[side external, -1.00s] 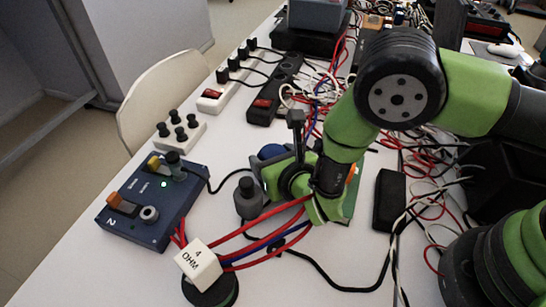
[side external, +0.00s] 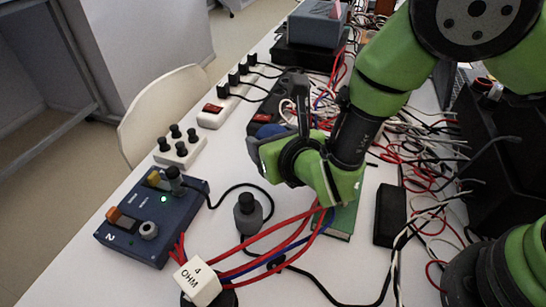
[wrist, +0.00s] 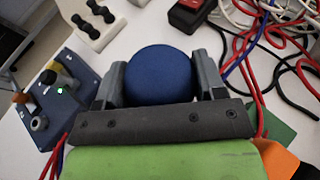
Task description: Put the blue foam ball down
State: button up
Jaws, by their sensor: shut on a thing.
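The blue foam ball (wrist: 161,75) sits between the two grey fingers of my gripper (wrist: 160,82) in the wrist view, with a finger against each side. In the side view only a part of the blue ball (side external: 269,131) shows behind my gripper (side external: 275,140). The gripper is shut on the ball and appears to hold it above the white table (side external: 200,255). The ball's underside is hidden, so the gap beneath it cannot be judged exactly.
A grey knob-topped weight (side external: 248,214), a blue control box (side external: 150,220) and a white block marked 4 OHM (side external: 199,283) stand nearby.

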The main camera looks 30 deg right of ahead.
jog(key=shift+r, duration=0.55)
jog(key=w+d+r+n+y, duration=0.1)
jog(key=w+d, duration=0.3)
jog(key=w, duration=0.2)
jog(key=n+g+y, duration=0.1)
jog(key=n+y, duration=0.2)
jog(key=y, duration=0.1)
send_over(327, 129)
notch_tip(327, 129, down, 5)
jog(key=shift+d+f, duration=0.1)
jog(key=shift+f, duration=2.45)
jog(key=o, duration=1)
jog(key=shift+f, duration=0.15)
jog(key=shift+c, duration=0.2)
